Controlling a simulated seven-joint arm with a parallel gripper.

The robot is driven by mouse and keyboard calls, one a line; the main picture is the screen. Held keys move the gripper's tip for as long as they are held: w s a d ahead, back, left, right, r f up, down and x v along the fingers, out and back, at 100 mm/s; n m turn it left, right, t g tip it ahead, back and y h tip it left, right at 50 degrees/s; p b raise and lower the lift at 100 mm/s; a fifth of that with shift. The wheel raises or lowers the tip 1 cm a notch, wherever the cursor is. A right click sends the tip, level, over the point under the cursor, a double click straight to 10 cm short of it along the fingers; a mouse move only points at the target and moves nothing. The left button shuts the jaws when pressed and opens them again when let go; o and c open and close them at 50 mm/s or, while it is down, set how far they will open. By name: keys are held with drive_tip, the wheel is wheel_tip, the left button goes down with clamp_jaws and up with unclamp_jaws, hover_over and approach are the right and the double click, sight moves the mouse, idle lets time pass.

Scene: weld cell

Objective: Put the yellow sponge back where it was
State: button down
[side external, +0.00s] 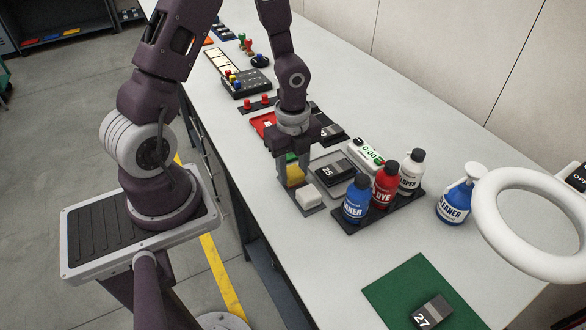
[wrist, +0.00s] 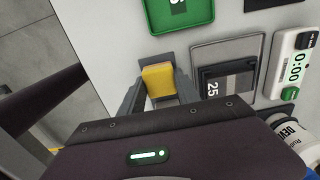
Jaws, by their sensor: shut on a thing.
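The sponge is just behind a white block (side external: 309,196) on a small dark grey mat (side external: 314,210). I cannot tell whether the sponge touches the mat or hangs slightly above it. In the wrist view the yellow face of the sponge (wrist: 158,80) shows between the two fingers (wrist: 158,90), with a bit of dark surface beyond it.
To the right is a grey tray (side external: 318,167) with a block marked 25 (side external: 334,172). A timer (side external: 366,154) stands beyond it. A dark rack (side external: 350,223) with blue, red and white bottles is near on the right. A red tray (side external: 263,123) lies behind. Bare bench lies in front.

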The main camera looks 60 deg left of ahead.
drive_tip(key=c, duration=0.9)
unclamp_jaws()
drive_tip(key=shift+f, duration=0.1)
drive_tip(key=shift+o, duration=0.2)
wheel_tip(320, 180, up, 12)
wheel_tip(320, 180, up, 9)
drive_tip(key=n+t+y, duration=0.2)
drive_tip(key=n+t, duration=0.1)
drive_tip(key=n, duration=0.6)
hover_over(293, 171)
drive_tip(key=s+d, duration=0.4)
drive_tip(key=s, duration=0.1)
drive_tip(key=s+d+r+n+t+h, duration=0.2)
drive_tip(key=s+d+r+n, duration=0.1)
drive_tip(key=s+r+n, duration=0.2)
drive_tip(key=s+n, duration=0.2)
drive_tip(key=n, duration=0.2)
drive_tip(key=shift+s+d+t, duration=0.25)
drive_tip(key=shift+d+t, duration=0.05)
drive_tip(key=shift+d, duration=0.05)
